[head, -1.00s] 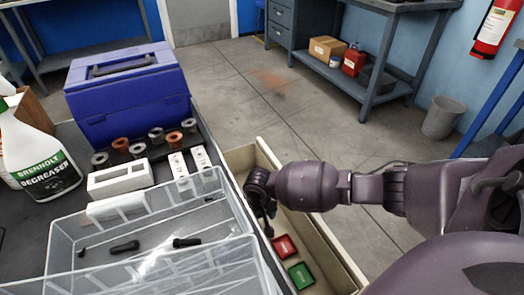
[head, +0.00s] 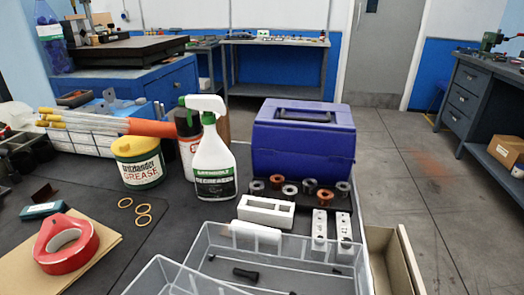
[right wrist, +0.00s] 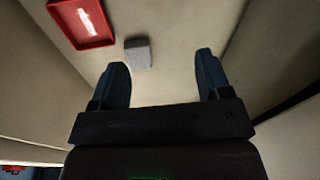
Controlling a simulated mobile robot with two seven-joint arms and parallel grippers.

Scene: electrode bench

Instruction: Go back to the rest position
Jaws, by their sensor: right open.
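My right gripper (right wrist: 161,62) is open in the right wrist view, with its two dark fingers apart and nothing between them. It points into a beige drawer or bin. A red tray (right wrist: 84,22) and a small grey block (right wrist: 138,53) lie beyond the fingers at the upper left. Neither touches the fingers. In the head view neither of my grippers shows; only part of the beige bin (head: 404,262) is seen at the right of the bench.
The bench holds a clear plastic tray (head: 345,283), a blue toolbox (head: 303,148), a degreaser spray bottle (head: 213,165), a grease tub (head: 137,163) and a red tape roll (head: 88,246). Open floor (head: 420,165) lies right of the bench.

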